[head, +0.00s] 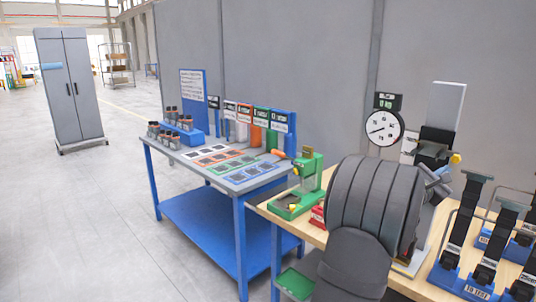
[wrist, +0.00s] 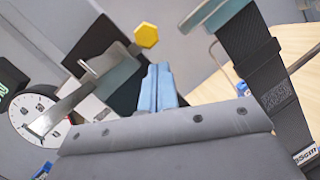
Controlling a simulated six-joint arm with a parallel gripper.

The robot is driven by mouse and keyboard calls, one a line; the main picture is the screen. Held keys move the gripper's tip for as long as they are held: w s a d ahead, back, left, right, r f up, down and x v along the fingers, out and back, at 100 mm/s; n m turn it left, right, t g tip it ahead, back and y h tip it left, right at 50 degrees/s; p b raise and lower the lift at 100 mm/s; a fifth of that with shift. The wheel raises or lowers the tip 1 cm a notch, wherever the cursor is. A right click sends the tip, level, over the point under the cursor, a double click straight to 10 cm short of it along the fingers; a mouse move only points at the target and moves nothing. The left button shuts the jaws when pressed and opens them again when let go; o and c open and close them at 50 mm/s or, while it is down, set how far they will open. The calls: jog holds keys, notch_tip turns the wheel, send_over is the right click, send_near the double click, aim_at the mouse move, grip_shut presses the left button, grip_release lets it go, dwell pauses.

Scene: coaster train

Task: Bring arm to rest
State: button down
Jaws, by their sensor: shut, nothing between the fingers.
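My gripper (wrist: 162,88) shows in the wrist view as two blue fingers side by side, shut with nothing held. In the head view, my grey arm stands folded over the front right of the wooden bench and hides part of it. Only a small part of my gripper (head: 438,184) shows there, at the arm's right side, in front of a grey and black upright device (head: 438,137) with a yellow knob (head: 456,158). The yellow knob also shows in the wrist view (wrist: 146,35), beyond and above the fingers. I cannot tell the exact gap between the fingers and the device.
A green fixture (head: 305,180) stands left of my arm on the wooden bench (head: 262,207). Black straps on blue bases (head: 478,285) stand at right. A blue table (head: 190,215) with mats and cups stands left; open floor lies beyond.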

jog(key=w+a+f+v, duration=0.1)
jog(key=w+v, duration=0.1)
jog(key=v, duration=0.8)
jog(key=w+d+r, duration=0.3)
jog(key=d+r, duration=0.2)
jog(key=d, duration=0.4)
notch_tip(320, 180, down, 8)
jog(key=w, duration=0.1)
jog(key=w+f+v, duration=0.1)
jog(key=v, duration=1)
jog(key=s+d+f+m+g+y, duration=0.2)
jog(key=s+f+m+g+y, duration=0.2)
jog(key=f, duration=0.5)
jog(key=a+f+m+y, duration=0.5)
jog(key=a+f+y, duration=0.2)
jog(key=f, duration=0.2)
jog(key=shift+t, duration=0.4)
